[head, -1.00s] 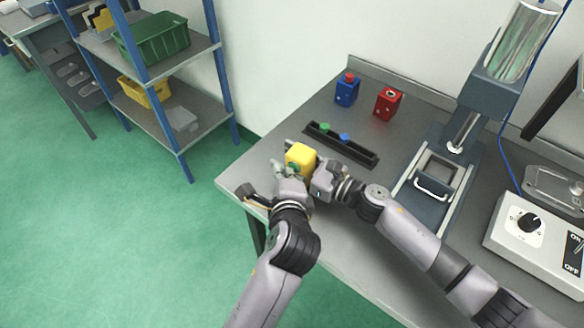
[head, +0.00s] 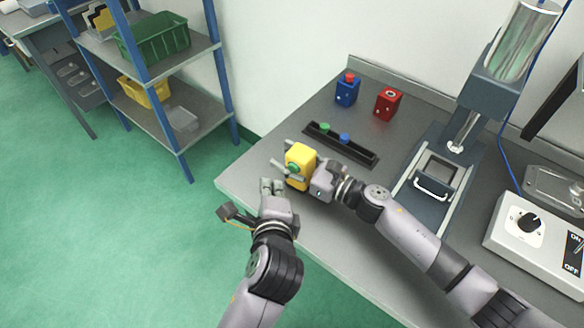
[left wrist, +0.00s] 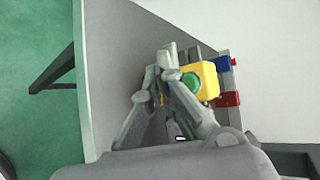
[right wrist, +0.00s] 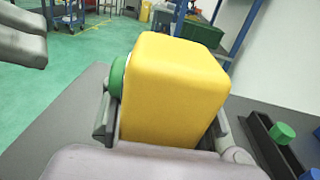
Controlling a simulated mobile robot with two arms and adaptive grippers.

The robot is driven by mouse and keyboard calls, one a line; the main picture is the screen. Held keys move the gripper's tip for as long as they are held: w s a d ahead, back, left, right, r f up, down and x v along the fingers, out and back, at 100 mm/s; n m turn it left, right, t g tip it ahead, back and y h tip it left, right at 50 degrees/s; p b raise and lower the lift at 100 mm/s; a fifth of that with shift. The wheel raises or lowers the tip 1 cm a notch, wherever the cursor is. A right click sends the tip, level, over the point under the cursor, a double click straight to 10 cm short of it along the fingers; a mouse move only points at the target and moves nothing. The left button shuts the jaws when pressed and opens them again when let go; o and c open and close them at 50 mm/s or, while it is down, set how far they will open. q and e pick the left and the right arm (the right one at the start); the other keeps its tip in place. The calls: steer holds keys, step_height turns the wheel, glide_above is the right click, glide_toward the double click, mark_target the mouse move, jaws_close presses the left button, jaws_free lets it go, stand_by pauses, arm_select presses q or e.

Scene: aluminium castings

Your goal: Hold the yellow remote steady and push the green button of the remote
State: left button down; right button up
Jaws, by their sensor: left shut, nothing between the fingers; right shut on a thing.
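The yellow remote (head: 301,157) is a yellow box with a round green button (head: 293,168) on the side facing my left gripper. My right gripper (head: 290,162) is shut on the remote and holds it near the table's left end. In the right wrist view the remote (right wrist: 172,90) fills the middle, and its green button (right wrist: 117,77) shows at its left side. My left gripper (head: 271,185) is shut and empty, below and left of the remote, apart from it. In the left wrist view my left fingertips (left wrist: 167,57) show beside the remote (left wrist: 207,78) and its green button (left wrist: 190,84).
A dark tray (head: 341,146) with a green and a blue button stands behind the remote. A blue box (head: 346,91) and a red box (head: 388,103) stand farther back. A press (head: 440,165) and a control box (head: 535,228) are to the right. The table's left edge is close.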

arm_select(q)
steer(key=shift+s+a, duration=0.55)
steer(key=shift+s, duration=0.3)
arm_select(e)
steer(key=o, duration=1.4)
steer(key=shift+c, duration=0.2)
